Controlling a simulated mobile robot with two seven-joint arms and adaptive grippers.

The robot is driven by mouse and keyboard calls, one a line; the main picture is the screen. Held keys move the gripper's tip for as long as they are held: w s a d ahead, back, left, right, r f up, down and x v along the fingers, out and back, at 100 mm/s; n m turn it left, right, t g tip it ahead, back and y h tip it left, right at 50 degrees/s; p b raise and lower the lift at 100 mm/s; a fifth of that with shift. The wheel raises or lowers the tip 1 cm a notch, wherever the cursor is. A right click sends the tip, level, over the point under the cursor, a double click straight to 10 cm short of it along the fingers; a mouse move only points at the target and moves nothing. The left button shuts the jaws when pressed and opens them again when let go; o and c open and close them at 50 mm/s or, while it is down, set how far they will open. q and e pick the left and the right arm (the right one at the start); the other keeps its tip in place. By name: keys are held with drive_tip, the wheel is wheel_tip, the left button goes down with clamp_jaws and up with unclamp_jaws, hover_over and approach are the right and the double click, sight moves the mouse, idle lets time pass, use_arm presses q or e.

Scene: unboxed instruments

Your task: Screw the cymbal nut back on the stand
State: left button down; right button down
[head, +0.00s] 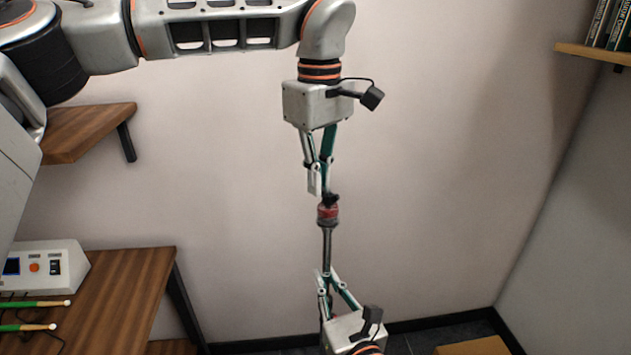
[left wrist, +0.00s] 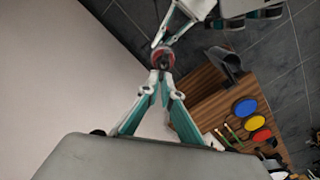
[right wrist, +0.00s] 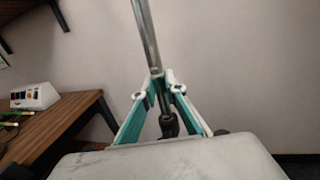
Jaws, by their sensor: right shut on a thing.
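The stand's thin metal rod (head: 327,252) is upright in mid-view. Near its top is a red felt piece (head: 328,212), with the small black nut (head: 331,198) just above it. My right gripper (head: 325,277) is below and shut on the rod; the right wrist view shows the rod (right wrist: 145,30) rising from between its fingers. My left gripper (head: 319,192) points down at the top of the stand, its fingertips close together right at the nut. The red piece (left wrist: 163,58) is just beyond those fingertips in the left wrist view. Whether they grip the nut is unclear.
A wooden table (head: 130,285) at left carries a white control box (head: 50,270) and green drumsticks (head: 30,304). A wooden shelf (head: 85,130) is above it. A bookshelf (head: 590,52) is at upper right. Bare wall lies behind the stand.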

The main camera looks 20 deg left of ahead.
use_arm(q)
drive_tip(key=m, duration=0.4)
drive_tip(key=d+m, duration=0.1)
drive_tip(key=m, duration=0.4)
drive_tip(key=w+d+m, duration=0.1)
drive_tip(key=m, duration=0.3)
drive_tip(key=shift+w+d+m, duration=0.1)
drive_tip(key=shift+d+m, duration=0.1)
drive_tip(key=shift+m, duration=0.1)
drive_tip(key=c, duration=2.3)
unclamp_jaws()
drive_tip(key=shift+o, duration=0.6)
